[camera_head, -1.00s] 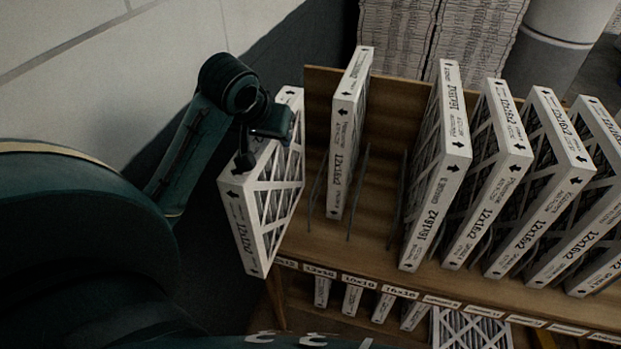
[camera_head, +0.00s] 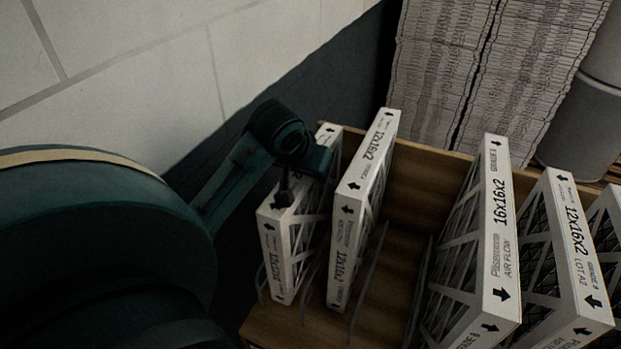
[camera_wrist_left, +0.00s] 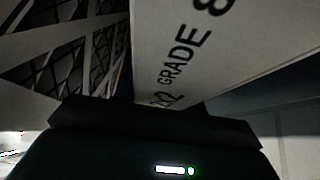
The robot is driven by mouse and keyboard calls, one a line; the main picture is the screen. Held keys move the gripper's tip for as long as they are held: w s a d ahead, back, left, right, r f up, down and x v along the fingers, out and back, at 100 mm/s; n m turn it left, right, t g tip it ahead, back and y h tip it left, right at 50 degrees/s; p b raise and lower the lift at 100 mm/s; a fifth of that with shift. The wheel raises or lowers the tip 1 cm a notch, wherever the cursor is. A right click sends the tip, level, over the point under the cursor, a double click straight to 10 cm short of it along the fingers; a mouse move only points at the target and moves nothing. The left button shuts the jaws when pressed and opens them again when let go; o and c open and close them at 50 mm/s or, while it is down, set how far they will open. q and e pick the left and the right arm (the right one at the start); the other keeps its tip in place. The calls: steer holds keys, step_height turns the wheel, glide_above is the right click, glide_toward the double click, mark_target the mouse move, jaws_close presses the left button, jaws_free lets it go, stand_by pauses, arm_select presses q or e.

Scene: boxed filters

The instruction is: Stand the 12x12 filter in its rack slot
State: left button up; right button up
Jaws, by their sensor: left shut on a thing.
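The held filter (camera_head: 280,258), a white-framed panel with a lattice face, stands about upright at the left end of the wooden rack (camera_head: 265,327). Its size print is not legible in the head view. My left gripper (camera_head: 302,178) is shut on its upper edge. In the left wrist view the white frame (camera_wrist_left: 185,45) with "GRADE 8" lettering fills the space beyond my gripper (camera_wrist_left: 155,125). The filter's lower end is between thin wire dividers at the leftmost slot; I cannot tell whether it touches the shelf. My right gripper is not in view.
A 12x16x2 filter (camera_head: 350,215) stands close on the right. Past a wire divider (camera_head: 368,285) and an open gap is a 16x16x2 filter (camera_head: 499,225), then another 12x16x2 filter (camera_head: 577,250).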

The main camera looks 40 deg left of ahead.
mark_target(294, 179)
arm_select(q)
steer(key=shift+f, duration=3.3)
steer(key=o, duration=1.3)
steer(key=v, duration=1.1)
steer(key=shift+s+r, duration=0.3)
steer(key=shift+r, duration=0.25)
steer(key=shift+f, duration=0.1)
